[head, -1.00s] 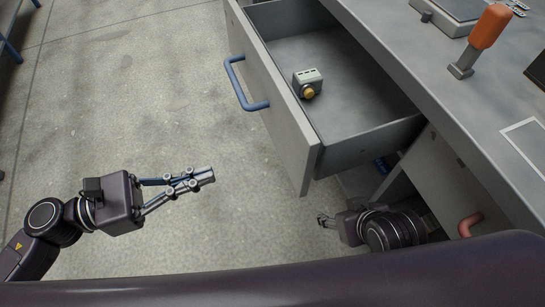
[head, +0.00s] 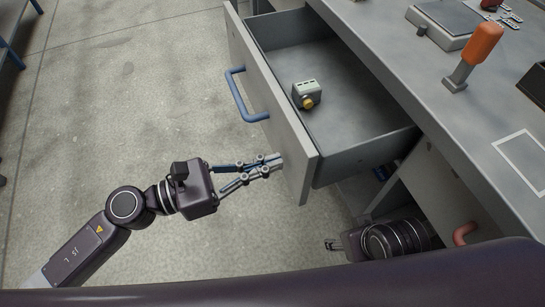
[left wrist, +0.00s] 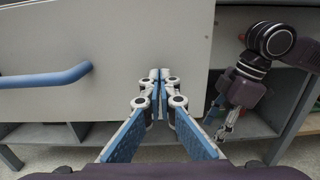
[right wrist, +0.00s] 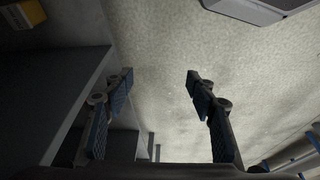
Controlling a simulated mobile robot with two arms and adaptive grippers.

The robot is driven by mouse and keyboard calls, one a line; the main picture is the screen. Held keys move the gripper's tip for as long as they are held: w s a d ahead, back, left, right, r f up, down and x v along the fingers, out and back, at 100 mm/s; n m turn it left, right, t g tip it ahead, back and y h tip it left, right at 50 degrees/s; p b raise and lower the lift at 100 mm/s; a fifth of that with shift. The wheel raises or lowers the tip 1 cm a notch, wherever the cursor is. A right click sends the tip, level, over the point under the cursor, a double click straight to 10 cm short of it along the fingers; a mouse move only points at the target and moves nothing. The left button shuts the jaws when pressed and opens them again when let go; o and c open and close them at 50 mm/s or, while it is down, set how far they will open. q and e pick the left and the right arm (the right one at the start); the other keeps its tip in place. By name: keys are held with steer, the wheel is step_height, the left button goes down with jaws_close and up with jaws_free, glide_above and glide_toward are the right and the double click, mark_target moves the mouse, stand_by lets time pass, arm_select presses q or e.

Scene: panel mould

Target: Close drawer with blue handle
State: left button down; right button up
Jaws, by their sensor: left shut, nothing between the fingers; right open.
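The drawer (head: 345,125) stands open from the grey bench, with its pale front panel (head: 285,125) outward. A blue bar handle (head: 237,97) is on that panel; it also shows at the left in the left wrist view (left wrist: 45,79). My left gripper (head: 277,161) is shut and empty, its tips at the panel's face near its right end, beyond the handle. In the left wrist view the tips (left wrist: 154,74) overlap the panel; I cannot tell whether they touch. My right gripper (head: 331,244) is open and empty, low below the drawer; its spread fingers show in the right wrist view (right wrist: 160,78).
A grey box with a yellow button (head: 306,94) lies inside the drawer. The bench top (head: 400,70) holds an orange-handled lever (head: 474,55). A red handle (head: 464,234) is on a lower panel beside my right arm. The floor (head: 130,100) at left is clear.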

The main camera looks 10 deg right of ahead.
arm_select(q)
steer(key=shift+w+d, duration=0.1)
steer(key=shift+d, duration=0.35)
